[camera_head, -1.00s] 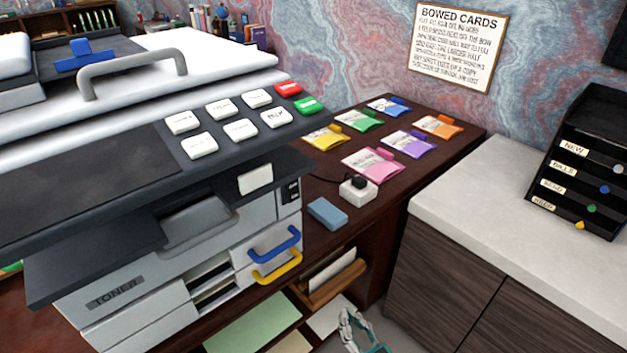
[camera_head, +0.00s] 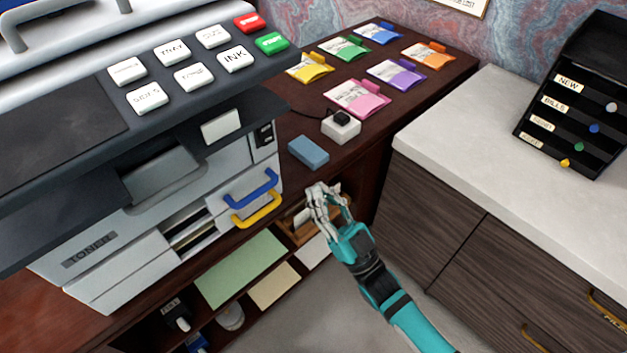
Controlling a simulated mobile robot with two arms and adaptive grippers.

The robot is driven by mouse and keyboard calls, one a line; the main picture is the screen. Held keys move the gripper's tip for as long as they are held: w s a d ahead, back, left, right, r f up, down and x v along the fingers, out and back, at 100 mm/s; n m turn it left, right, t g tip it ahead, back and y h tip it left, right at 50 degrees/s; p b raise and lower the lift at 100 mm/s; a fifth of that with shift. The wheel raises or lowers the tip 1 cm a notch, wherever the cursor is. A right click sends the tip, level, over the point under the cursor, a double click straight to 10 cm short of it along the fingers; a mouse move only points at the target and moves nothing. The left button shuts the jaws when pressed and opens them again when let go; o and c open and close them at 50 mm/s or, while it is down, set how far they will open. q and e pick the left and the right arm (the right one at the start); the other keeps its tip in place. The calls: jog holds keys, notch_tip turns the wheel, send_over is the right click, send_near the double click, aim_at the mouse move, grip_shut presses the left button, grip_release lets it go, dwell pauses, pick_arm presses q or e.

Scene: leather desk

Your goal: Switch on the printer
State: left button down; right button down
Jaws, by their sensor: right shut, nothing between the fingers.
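The printer (camera_head: 205,180) is a large grey and dark machine filling the left of the head view. Its top panel carries several white keys, a red button (camera_head: 249,22) and a green button (camera_head: 272,43) at the far right corner. A small black switch (camera_head: 264,135) sits on its right front side, above a blue handle (camera_head: 252,189) and a yellow handle (camera_head: 256,212). My right gripper (camera_head: 322,190) is shut and empty, in front of the desk edge, right of the handles and below the blue block. It touches nothing that I can see. My left gripper is not in view.
A blue block (camera_head: 308,152) and a white box with a black top (camera_head: 341,127) lie on the desk. Several coloured packets lie behind them. A white-topped cabinet (camera_head: 480,135) with a black tray rack (camera_head: 575,110) stands at right. Open shelves lie below the desk.

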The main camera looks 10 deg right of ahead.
aim_at(270, 129)
jog(key=w+a+r+p, duration=0.1)
jog(key=w+a, duration=0.1)
jog(key=w+a+r, duration=0.2)
jog(key=w, duration=0.1)
jog(key=w+a+r+p, duration=0.1)
jog(key=w+a, duration=0.1)
jog(key=w, duration=0.1)
jog(key=shift+w+r+p, duration=0.15)
jog(key=shift+p, duration=0.15)
jog(key=shift+b, duration=0.3)
jog(key=shift+w+a+t+y+b, duration=0.25)
jog(key=shift+w+t+y+b, duration=0.1)
jog(key=shift+b, duration=0.85)
jog(key=shift+s+d, duration=0.1)
